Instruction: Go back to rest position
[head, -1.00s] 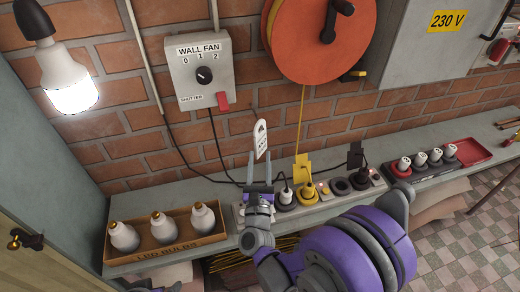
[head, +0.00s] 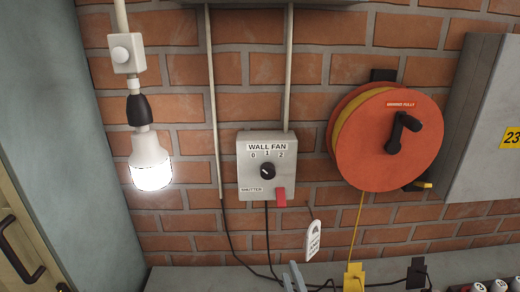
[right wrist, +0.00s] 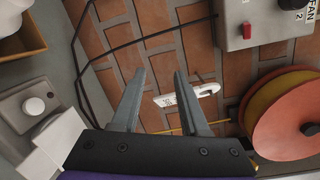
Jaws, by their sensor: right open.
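My right gripper (head: 293,277) shows at the bottom edge of the head view, in front of the brick wall and below the wall fan box. In the right wrist view its two fingers (right wrist: 155,100) are apart with nothing between them. A white tag (head: 314,240) hangs on the wall just beyond and above the fingertips; it also shows past the right finger in the right wrist view (right wrist: 187,94). My left gripper is not in view.
The wall fan switch box (head: 266,180) with a red lever is on the wall. A lit bulb (head: 151,165) hangs at left. An orange cable reel (head: 386,139) and a grey cabinet (head: 485,120) are at right. Plugs and yellow and black tags line the bench's back edge.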

